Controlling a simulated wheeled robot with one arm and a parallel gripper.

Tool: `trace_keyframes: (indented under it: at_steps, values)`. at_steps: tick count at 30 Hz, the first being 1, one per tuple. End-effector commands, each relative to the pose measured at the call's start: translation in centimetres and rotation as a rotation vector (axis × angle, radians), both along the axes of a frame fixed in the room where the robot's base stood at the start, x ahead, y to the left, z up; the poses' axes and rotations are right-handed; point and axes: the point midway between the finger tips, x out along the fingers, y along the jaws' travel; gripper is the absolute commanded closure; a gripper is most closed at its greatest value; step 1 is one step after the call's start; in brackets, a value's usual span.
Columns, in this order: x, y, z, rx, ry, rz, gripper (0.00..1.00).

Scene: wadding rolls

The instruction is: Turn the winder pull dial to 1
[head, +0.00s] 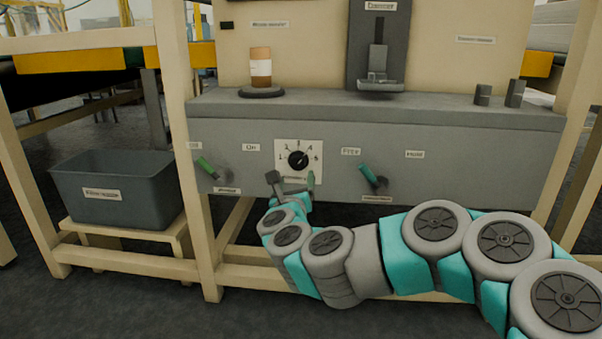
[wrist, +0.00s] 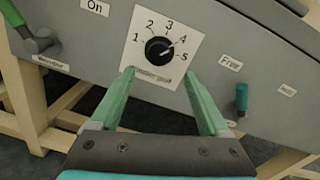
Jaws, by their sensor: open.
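The winder pull dial (head: 298,159) is a round black knob on a white plate (head: 283,146) numbered 1 to 5, set in the grey panel front. It also shows in the wrist view (wrist: 158,49), where its white mark points up and right, toward about 4. The label under it is only partly legible. My gripper (head: 291,179) is just below the dial in the head view. In the wrist view my gripper (wrist: 160,72) is open, its two green fingers apart and empty, with the tips below the knob to either side. I see no contact with the knob.
A green-handled lever (head: 206,167) by the "On" label is left of the dial. A teal-handled lever (head: 372,177) by the "Free" label is right of it. A ledge (head: 430,104) above carries a spool (head: 261,68) and small dark blocks. A grey bin (head: 118,192) stands at left.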

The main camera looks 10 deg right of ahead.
Motion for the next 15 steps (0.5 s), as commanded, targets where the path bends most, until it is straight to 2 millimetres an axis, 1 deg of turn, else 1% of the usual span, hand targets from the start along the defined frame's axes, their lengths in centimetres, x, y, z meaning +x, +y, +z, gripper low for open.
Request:
trace_keyframes:
  at_steps: [5,8,15]
  values:
    - [1.2,-0.3,0.0,-0.002,0.001,0.0,0.2]
    - [2.3,-0.5,-0.1,-0.003,0.003,0.003,0.2]
    - [5.4,-1.4,0.0,-0.005,0.001,0.003,0.2]
